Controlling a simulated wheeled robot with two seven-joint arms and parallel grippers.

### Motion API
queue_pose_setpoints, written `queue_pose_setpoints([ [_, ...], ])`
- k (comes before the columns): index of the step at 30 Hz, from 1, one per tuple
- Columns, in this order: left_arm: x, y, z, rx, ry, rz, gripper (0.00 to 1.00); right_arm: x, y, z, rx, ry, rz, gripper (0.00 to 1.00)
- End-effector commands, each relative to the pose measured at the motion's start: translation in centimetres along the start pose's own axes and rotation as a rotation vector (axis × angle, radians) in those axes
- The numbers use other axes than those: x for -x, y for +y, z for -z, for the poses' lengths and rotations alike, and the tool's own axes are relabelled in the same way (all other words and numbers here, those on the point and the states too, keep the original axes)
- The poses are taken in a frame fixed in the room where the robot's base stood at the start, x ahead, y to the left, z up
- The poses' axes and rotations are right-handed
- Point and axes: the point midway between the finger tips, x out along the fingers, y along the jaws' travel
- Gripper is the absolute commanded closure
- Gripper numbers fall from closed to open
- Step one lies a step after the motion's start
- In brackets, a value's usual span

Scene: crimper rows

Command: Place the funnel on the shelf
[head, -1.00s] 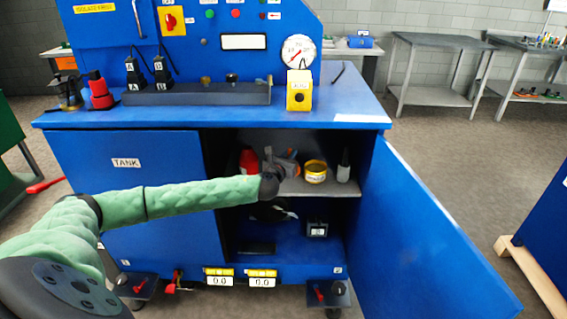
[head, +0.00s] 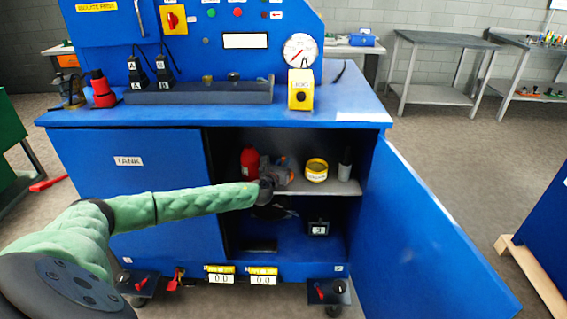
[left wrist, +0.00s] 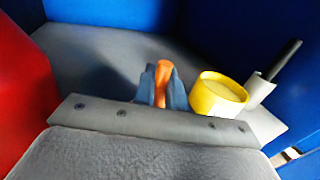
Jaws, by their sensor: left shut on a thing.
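My left gripper (head: 284,173) reaches into the open cabinet, at the shelf (head: 322,187), between a red bottle and a yellow tub. It is shut on an orange piece, which I take to be the funnel (head: 291,174). In the left wrist view the funnel (left wrist: 162,84) shows as a narrow orange part between the blue-grey fingers (left wrist: 164,92). The rest of it is hidden by the fingers. The grey shelf (left wrist: 92,56) spreads behind and below the gripper; I cannot tell whether the funnel touches it. My right gripper is not in view.
The red bottle (head: 250,161) stands left of the gripper. The open blue door (head: 420,235) bounds the right side.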

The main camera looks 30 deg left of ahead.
Motion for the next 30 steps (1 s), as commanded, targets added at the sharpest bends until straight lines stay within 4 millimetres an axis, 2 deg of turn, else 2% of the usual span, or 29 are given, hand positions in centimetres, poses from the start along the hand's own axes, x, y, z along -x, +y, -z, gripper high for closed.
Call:
queue_pose_setpoints([
  [7, 0.0, 0.0, 0.3, 0.0, 0.0, 0.0, 1.0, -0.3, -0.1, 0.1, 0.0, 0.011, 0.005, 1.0],
  [8, 0.0, 0.0, 0.2, 0.0, 0.0, 0.0, 0.84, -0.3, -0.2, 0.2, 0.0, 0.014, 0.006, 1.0],
  [11, 0.0, 0.0, 0.2, 0.0, 0.0, 0.0, 0.66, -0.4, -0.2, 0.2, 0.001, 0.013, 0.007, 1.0],
  [22, 0.0, 0.0, -0.2, 0.0, 0.0, 0.0, 0.66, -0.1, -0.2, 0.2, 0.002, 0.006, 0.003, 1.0],
  [26, 1.5, 0.0, 0.1, 0.0, 0.001, 0.001, 0.66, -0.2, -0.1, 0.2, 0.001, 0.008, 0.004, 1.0],
  [30, 3.9, 0.0, 0.2, 0.0, 0.003, 0.001, 0.66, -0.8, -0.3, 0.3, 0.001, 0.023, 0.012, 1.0],
])
